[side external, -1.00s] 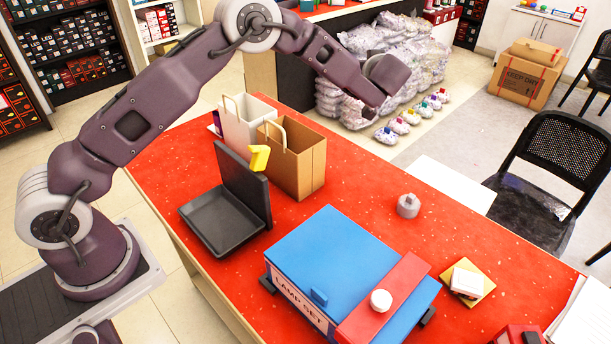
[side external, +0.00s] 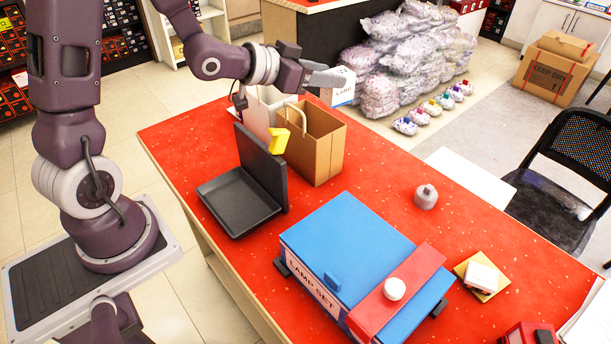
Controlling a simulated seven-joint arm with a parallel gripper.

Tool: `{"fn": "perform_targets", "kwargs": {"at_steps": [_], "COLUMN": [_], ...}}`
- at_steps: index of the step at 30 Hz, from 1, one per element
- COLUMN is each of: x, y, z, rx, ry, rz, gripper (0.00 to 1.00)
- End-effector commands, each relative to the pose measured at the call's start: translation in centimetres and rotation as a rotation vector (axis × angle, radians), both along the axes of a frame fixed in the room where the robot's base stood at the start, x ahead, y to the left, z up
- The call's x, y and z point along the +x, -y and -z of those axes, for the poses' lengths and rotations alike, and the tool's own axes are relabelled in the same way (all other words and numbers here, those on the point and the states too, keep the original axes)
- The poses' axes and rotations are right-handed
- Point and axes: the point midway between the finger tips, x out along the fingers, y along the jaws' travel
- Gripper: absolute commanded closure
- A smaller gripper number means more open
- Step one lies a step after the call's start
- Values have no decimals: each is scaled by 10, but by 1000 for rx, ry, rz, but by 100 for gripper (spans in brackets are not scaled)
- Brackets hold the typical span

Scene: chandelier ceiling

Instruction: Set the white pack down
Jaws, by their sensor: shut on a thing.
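My gripper (side external: 326,77) is shut on a white pack (side external: 342,94) with dark lettering and a coloured lower edge. It holds the pack in the air, above and just behind the paper bags in this view. The gripper fingers hide part of the pack. A white bag (side external: 262,112) and a brown bag (side external: 316,152), both with handles, stand on the red table (side external: 375,205) below the gripper.
An open black tray with an upright back (side external: 236,203) stands left of the bags. A blue lamp-set box (side external: 345,245) with a red band, a grey weight (side external: 426,197), and a white block (side external: 482,277) on a yellow pad lie rightward. Red tabletop right of the bags is clear.

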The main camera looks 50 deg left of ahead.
Motion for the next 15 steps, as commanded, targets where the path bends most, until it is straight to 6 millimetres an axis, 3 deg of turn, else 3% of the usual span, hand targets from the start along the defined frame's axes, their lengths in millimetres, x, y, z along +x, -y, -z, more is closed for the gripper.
{"fn": "perform_targets", "kwargs": {"at_steps": [3, 7, 11, 15], "x": [-25, -39, -20, 6], "y": [-1, 8, 37, 75], "z": [6, 10, 17, 40], "rx": [-6, -18, -23, -21], "ry": [-5, -12, -17, -24], "rz": [93, 158, 138, 48], "gripper": [100, 100, 100, 100]}}
